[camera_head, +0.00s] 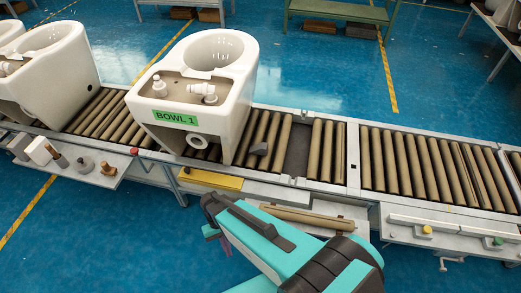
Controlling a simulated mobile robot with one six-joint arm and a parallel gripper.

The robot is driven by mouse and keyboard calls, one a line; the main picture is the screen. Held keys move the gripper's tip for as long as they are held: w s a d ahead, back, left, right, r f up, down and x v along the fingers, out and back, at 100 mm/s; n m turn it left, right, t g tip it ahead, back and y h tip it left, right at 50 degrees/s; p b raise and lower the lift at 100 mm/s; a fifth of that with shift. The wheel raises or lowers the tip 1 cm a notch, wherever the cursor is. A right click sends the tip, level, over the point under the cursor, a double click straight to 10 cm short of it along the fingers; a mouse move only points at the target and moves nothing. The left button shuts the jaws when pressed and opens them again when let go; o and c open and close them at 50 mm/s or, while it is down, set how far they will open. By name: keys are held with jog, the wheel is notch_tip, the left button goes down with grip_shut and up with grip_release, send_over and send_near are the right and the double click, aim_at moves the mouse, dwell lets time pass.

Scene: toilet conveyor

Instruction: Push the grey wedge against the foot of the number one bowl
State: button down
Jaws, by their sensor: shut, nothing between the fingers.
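The bowl labelled BOWL 1 (222,119) is white and stands upright on the roller conveyor, its green label facing me. I cannot tell whether the wedge touches the foot. My gripper (215,234) is at the end of my teal and black arm, in front of the conveyor's near edge and below the bowl in the picture. It is apart from the wedge and holds nothing. Its fingers are mostly hidden by the wrist.
Another white bowl (62,75) stands on the conveyor (425,165) at left. A dark gap (298,150) lies between rollers right of the wedge. A near-side shelf with small fittings (75,160), a yellow block (212,180) and a brown bar (308,217) border the front. Rollers at right are clear.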

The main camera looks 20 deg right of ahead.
jog(key=shift+w+a, duration=0.65)
jog(key=shift+a, duration=0.2)
dwell(1.1)
jog(key=shift+s+d, duration=0.15)
jog(key=shift+d, duration=0.05)
dwell(0.4)
jog(key=shift+s+d, duration=0.45)
jog(key=shift+d, duration=0.1)
dwell(0.4)
notch_tip(320, 180, up, 9)
jog(key=p, duration=0.3)
dwell(0.9)
